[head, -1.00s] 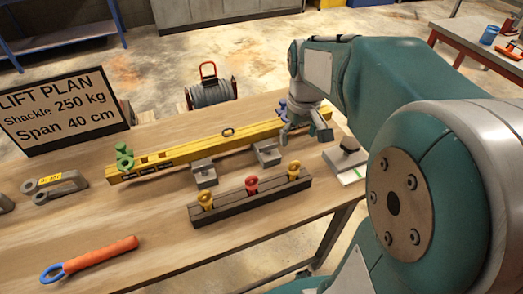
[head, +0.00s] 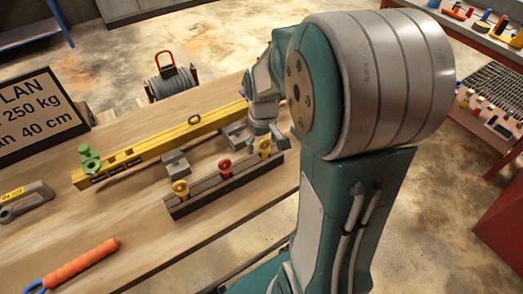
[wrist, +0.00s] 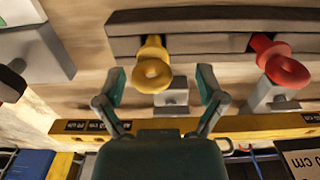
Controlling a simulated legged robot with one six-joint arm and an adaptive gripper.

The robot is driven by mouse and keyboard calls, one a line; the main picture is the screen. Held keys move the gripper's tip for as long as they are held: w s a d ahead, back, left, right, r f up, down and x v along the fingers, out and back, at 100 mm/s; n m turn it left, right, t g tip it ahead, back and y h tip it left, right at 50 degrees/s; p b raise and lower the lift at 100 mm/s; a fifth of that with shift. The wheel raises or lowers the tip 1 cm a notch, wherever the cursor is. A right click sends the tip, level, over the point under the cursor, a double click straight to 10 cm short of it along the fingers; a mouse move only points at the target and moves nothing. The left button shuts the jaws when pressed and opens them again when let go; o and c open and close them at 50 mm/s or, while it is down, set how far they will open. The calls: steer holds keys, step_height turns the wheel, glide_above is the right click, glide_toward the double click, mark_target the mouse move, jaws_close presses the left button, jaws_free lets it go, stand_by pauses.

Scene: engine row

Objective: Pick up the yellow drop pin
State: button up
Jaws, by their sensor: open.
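A dark rack (head: 212,194) on the bench holds a yellow pin at each end and a red pin (head: 224,168) between them. The left yellow pin (head: 181,188) stands clear of my arm. The right yellow pin (head: 265,147) is close beside my gripper (head: 268,137). In the wrist view this yellow pin (wrist: 152,68) shows its ring head between the spread fingers of my open gripper (wrist: 160,75), apart from both. The red pin (wrist: 280,62) is to its right there. The pins' lower ends are hidden in the rack.
A yellow beam (head: 150,150) with a green shackle (head: 90,158) lies behind the rack, beside grey blocks (head: 176,165). An orange-handled tool (head: 82,262) lies front left. A lift plan sign (head: 38,115) stands at back left. Bare wood lies in front of the rack.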

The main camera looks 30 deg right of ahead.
steer(key=shift+d+f, duration=0.15)
steer(key=shift+d, duration=0.65)
steer(key=shift+c, duration=0.6)
steer(key=shift+a, duration=0.35)
steer(key=c, duration=1)
steer(key=shift+a, duration=0.35)
jaws_close()
